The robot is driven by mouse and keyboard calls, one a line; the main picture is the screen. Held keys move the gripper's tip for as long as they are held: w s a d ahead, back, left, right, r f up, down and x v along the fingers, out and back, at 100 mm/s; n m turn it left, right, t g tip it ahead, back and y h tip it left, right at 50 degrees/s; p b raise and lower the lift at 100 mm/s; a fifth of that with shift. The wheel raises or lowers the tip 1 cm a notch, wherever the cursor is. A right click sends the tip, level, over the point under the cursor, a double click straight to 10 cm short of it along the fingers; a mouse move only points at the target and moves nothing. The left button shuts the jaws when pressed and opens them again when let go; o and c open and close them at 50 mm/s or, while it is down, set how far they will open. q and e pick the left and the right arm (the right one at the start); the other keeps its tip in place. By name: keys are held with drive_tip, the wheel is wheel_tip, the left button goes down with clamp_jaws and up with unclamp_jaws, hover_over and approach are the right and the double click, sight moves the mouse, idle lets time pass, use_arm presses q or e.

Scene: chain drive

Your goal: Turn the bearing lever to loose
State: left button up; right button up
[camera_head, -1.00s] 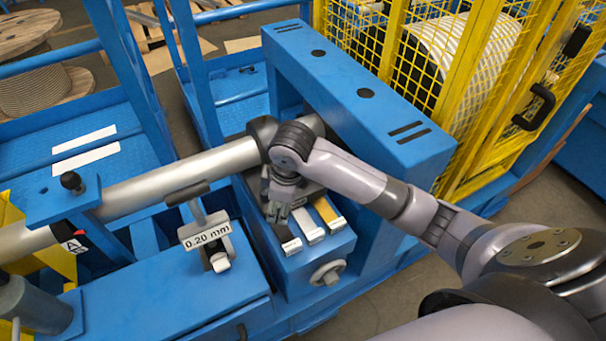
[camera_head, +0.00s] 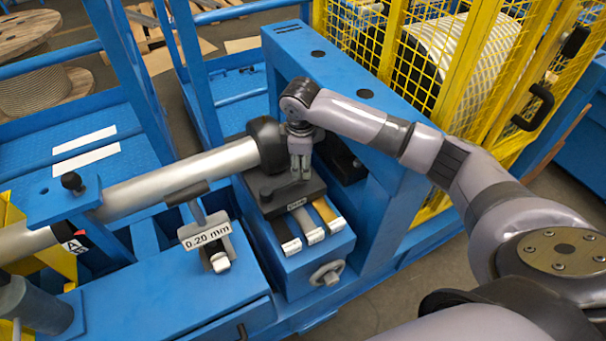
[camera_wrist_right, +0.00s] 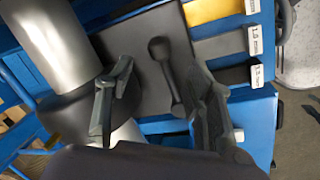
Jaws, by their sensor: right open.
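My right gripper (camera_head: 300,176) points down just above the dark bearing block (camera_head: 262,207) at the end of the silver shaft (camera_head: 180,176). In the right wrist view the right gripper (camera_wrist_right: 161,70) is open, with its fingers spread to either side of a black lever with a round knob (camera_wrist_right: 158,47). The lever lies over the block's dark top plate (camera_wrist_right: 135,45), between the fingers and closer to the right-hand one. I cannot tell whether a finger touches it. In the head view the lever is too small or hidden to make out clearly. My left gripper is not in view.
A gauge marked 0.20 mm (camera_head: 207,236) stands to the left. A blue frame beam (camera_head: 400,130) and yellow mesh guard (camera_head: 455,110) rise behind and right.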

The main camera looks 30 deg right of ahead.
sight(285, 186)
drive_tip(key=f, duration=0.2)
drive_tip(key=w+f, duration=0.1)
drive_tip(key=f, duration=0.5)
drive_tip(key=shift+w+d, duration=0.15)
drive_tip(key=shift+d, duration=0.25)
drive_tip(key=shift+r, duration=0.1)
clamp_jaws()
